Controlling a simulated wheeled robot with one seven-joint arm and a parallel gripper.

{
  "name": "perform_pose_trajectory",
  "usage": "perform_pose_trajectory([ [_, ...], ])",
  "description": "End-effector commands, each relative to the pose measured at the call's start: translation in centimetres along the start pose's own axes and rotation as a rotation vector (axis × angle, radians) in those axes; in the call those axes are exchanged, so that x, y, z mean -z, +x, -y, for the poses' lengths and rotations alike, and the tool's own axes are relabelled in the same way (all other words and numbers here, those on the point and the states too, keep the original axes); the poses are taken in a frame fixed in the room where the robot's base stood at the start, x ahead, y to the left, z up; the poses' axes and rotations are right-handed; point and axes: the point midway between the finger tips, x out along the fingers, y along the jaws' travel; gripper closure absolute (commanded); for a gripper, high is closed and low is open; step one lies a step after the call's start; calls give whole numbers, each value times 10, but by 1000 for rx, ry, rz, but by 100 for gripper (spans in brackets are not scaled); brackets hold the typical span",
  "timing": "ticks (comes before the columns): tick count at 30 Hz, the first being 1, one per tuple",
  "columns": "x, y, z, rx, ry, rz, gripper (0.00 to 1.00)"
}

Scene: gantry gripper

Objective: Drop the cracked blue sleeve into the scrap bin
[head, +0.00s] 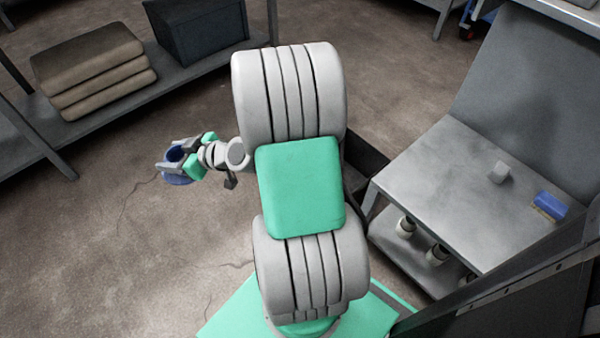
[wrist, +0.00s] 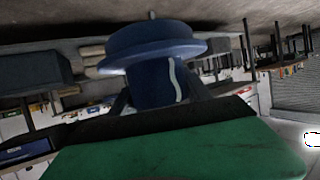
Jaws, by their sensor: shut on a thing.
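The cracked blue sleeve (wrist: 150,85) is a dark blue flanged cylinder with a pale jagged line down its side. My gripper (head: 172,163) is shut on it, out to the left of my arm above bare floor. The sleeve also shows in the head view (head: 178,180), partly covered by the fingers. In the wrist view its wide flange faces away from the green gripper body. No bin is clearly marked as scrap. A dark open-topped box (head: 366,160) stands on the floor behind my arm, mostly hidden.
A low shelf at upper left holds stacked brown sacks (head: 90,62) and a dark blue-grey bin (head: 200,28). A metal bench (head: 450,190) at right carries a grey block (head: 499,172) and a blue brush (head: 550,206). Floor at left is clear.

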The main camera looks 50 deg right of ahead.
Motion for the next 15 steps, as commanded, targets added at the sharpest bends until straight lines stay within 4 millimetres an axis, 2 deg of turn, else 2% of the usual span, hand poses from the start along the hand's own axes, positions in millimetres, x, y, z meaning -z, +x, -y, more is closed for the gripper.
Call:
perform_pose_trajectory([
  [4,-45,7,-64,-185,83,4,94],
  [8,-91,1,-131,-390,166,5,94],
  [11,-131,-13,-185,-566,236,5,94],
  [15,-185,-46,-257,-818,335,2,94],
])
